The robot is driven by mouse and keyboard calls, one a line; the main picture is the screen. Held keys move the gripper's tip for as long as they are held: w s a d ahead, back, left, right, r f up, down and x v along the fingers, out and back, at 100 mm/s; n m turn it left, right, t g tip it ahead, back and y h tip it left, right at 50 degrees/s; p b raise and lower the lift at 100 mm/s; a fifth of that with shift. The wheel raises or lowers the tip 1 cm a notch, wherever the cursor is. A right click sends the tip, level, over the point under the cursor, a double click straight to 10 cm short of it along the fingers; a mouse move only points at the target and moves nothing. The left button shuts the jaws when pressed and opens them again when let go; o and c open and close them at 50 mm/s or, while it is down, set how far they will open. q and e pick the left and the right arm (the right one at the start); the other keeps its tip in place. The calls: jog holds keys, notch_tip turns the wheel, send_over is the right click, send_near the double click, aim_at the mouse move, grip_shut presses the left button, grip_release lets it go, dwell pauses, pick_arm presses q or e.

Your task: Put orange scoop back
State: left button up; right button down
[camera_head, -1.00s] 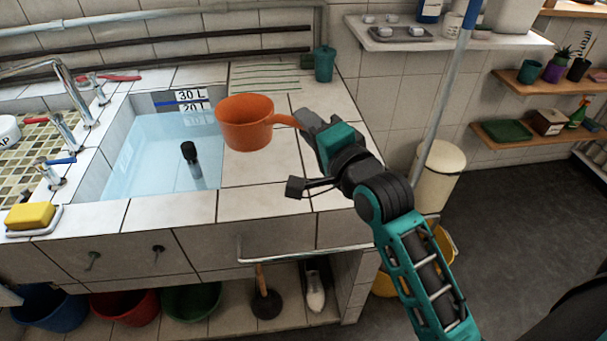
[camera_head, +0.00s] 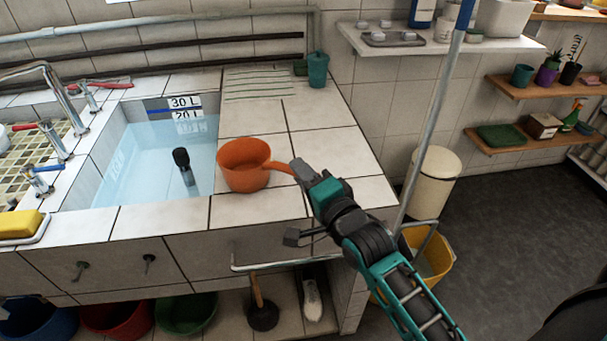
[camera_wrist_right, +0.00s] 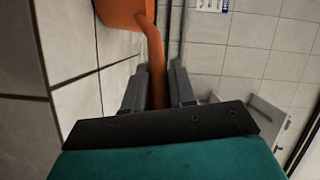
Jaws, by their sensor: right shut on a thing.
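The orange scoop (camera_head: 243,166) is upright over the tiled counter (camera_head: 262,208), just right of the water-filled basin (camera_head: 150,170). Its base looks at or very near the tiles; I cannot tell whether it touches. My right gripper (camera_head: 299,170) is shut on the scoop's handle, which points right. In the right wrist view, the handle (camera_wrist_right: 157,75) runs between the two fingers (camera_wrist_right: 158,92), and part of the scoop's cup (camera_wrist_right: 118,14) shows at the top. My left gripper is not in view.
A dark upright object (camera_head: 183,163) stands in the basin. A blue-topped pole (camera_head: 437,120) rises at right. Yellow soap (camera_head: 20,224) sits at left. Counter tiles behind the scoop are clear.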

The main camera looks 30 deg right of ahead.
jog(key=shift+f, duration=0.1)
jog(key=c, duration=0.9)
grip_release()
jog(key=shift+c, duration=0.2)
jog(key=shift+r, duration=0.2)
jog(key=s, duration=1.2)
jog(key=s+a+f+n+g, duration=0.1)
jog(key=s+f+n+g, duration=0.1)
jog(key=f+n, duration=0.6)
jog(key=s+a+f+n+g, duration=0.2)
jog(key=s+f+n+g, duration=0.1)
jog(key=f+n, duration=0.6)
jog(key=shift+a+f+g+y, duration=0.3)
jog(key=shift+f+g+y, duration=0.1)
jog(key=shift+f+g, duration=0.4)
